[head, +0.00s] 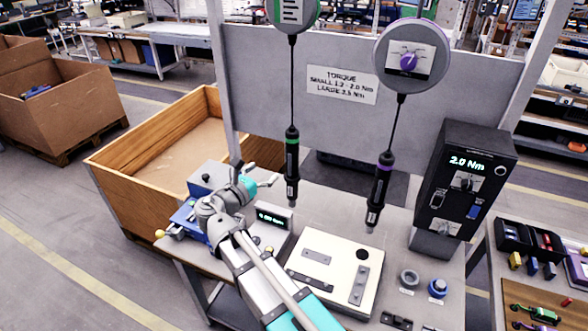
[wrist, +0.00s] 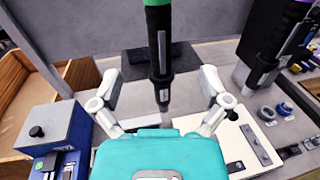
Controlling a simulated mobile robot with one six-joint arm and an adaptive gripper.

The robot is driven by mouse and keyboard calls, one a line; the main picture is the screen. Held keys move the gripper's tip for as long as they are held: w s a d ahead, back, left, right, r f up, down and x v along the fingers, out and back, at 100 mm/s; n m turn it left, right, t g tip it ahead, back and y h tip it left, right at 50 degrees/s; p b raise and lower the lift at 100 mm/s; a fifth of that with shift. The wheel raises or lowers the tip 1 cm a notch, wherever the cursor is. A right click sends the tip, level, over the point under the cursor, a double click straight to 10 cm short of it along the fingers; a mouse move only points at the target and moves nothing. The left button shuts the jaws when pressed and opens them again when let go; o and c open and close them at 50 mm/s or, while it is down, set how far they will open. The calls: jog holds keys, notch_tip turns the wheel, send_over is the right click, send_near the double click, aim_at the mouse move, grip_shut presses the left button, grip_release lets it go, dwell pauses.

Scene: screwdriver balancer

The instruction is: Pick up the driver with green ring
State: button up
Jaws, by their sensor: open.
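The driver with the green ring (head: 292,165) hangs upright on a cable from a round balancer (head: 293,12) with a green edge. In the wrist view the same driver (wrist: 161,58) hangs between the two fingers, ahead of the palm. My gripper (head: 257,173) is open and just left of the driver in the head view. In the wrist view its fingers (wrist: 162,86) stand apart on either side of the driver, and neither is seen touching it. A second driver with a purple ring (head: 380,190) hangs to the right from a purple-edged balancer (head: 410,60).
A black torque box (head: 462,180) reading 2.0 Nm stands at the right. A pale fixture plate (head: 335,276) and a small display (head: 272,218) sit on the bench below the drivers. A blue vise-like device (head: 186,219) is at the left. A grey panel (head: 270,90) stands behind.

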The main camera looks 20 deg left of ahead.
aim_at(288, 149)
jog(key=shift+w, duration=0.1)
jog(key=shift+x, duration=4.25)
jog(key=shift+r+x, duration=0.2)
jog(key=shift+x, duration=2.4)
grip_shut()
